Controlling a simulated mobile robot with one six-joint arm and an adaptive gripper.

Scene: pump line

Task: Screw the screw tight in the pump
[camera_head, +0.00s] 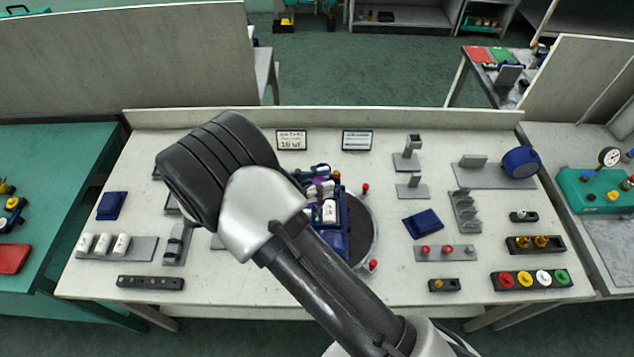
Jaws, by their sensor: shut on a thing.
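The pump (333,236) is a blue body standing on a round grey plate (362,232) in the middle of the worktable. A white block with dark marks shows on it, with small dark and purple parts at its upper end. My arm (330,275) crosses in front of it from the lower right and covers its left side. My gripper is hidden behind my arm, so I cannot see what it holds. I cannot make out the screw in the pump.
Red knobs (373,265) stand at the plate's edge. To the right are a blue block (423,224), grey stands (409,160), a tray with yellow parts (538,244) and a row of coloured buttons (532,279). White cylinders (103,244) sit at left. Two small signs (357,140) stand behind.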

